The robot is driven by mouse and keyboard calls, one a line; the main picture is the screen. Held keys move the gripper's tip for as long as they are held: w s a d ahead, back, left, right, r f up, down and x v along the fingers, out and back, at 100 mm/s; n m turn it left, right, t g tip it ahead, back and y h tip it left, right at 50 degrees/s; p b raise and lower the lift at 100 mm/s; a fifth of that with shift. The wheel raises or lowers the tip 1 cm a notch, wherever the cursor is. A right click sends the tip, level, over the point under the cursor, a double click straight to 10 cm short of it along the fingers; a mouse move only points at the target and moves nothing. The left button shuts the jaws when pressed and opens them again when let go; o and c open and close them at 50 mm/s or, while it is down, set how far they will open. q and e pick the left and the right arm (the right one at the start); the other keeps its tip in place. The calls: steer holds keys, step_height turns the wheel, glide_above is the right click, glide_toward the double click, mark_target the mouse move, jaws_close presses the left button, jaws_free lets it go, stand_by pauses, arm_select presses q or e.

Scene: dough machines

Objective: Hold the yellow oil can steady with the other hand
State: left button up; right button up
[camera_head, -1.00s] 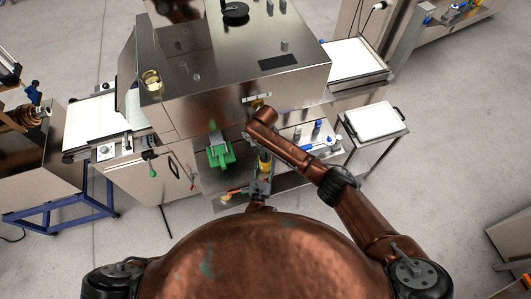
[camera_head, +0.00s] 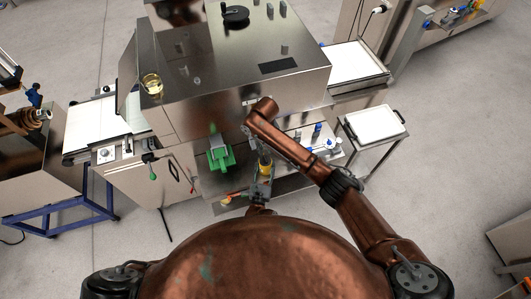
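The yellow oil can (camera_head: 265,168) is small in the head view, at the front of the steel machine, beside my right forearm and partly hidden. My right arm comes in from the right and bends in front of the machine. My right gripper (camera_head: 261,187) is a small grey shape right at the can's lower end in the picture. It overlaps the can, but whether its fingers are closed on it is too small to tell. My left gripper is not in view.
A green fixture (camera_head: 220,157) stands left of the can on the machine's front. Several small blue and white items stand on a shelf (camera_head: 335,158) to the right. A white tray (camera_head: 375,122) on a stand is further right. An orange-red item (camera_head: 229,198) lies left of the gripper.

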steer(key=shift+r, duration=0.25)
step_height(320, 180, up, 12)
stand_by(0.6)
steer(key=shift+f, duration=0.1)
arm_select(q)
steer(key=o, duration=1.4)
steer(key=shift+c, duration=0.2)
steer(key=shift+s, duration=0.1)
